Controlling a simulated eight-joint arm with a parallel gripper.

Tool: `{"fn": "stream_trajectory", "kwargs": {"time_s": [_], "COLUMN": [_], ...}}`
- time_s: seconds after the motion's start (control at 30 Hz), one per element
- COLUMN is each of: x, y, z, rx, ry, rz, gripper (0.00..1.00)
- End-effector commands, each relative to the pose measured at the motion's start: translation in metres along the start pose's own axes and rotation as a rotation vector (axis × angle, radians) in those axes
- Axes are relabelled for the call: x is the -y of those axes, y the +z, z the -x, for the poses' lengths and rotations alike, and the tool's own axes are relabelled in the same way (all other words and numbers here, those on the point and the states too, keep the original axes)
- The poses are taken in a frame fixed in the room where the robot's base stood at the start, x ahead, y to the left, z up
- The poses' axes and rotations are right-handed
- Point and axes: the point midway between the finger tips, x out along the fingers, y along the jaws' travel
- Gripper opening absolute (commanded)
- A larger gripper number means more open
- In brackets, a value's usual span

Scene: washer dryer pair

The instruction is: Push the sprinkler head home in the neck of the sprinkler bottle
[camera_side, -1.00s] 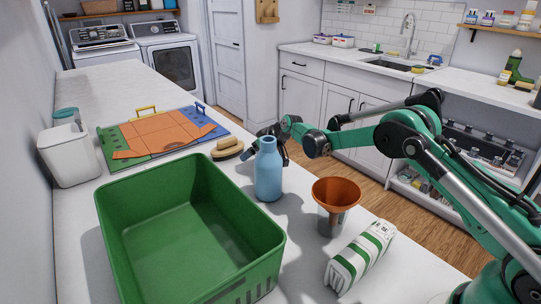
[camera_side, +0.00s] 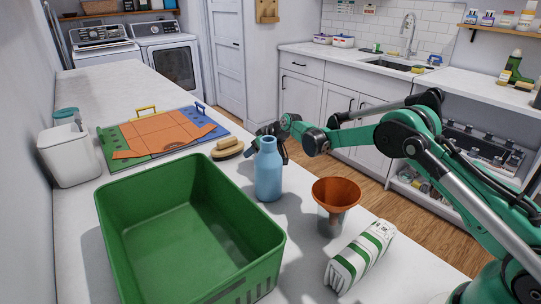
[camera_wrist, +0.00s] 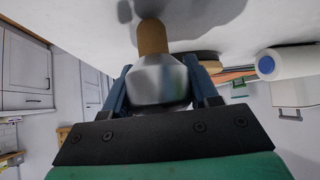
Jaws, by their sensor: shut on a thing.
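A light blue bottle (camera_side: 268,172), which I take to be the sprinkler bottle, stands upright on the white counter, right of the green bin. My gripper (camera_side: 274,140) is at the height of the bottle's neck and partly behind it. In the wrist view, the two blue fingers (camera_wrist: 160,88) are shut on a grey, rounded sprinkler head (camera_wrist: 160,76). Its tan, cork-like stem (camera_wrist: 152,37) points away from the gripper towards the counter. The bottle is not clearly visible in the wrist view. I cannot tell whether the stem touches or enters the neck.
The large green bin (camera_side: 120,225) stands in front left. A brush (camera_side: 228,148) and a coloured board (camera_side: 160,135) lie behind. Bare counter surrounds the bottle's base.

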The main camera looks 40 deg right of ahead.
Motion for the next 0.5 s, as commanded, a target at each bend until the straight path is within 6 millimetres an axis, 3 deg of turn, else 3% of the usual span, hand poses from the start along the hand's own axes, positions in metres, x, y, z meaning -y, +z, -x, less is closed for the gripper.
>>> {"fn": "stream_trajectory", "kwargs": {"time_s": [0.17,0.5], "x": [0.000,0.001], "y": [-0.016,-0.093], "z": [0.017,0.093], "rx": [0.000,0.000], "ry": [0.000,0.000], "rz": [0.000,0.000], "gripper": [0.04,0.04]}}
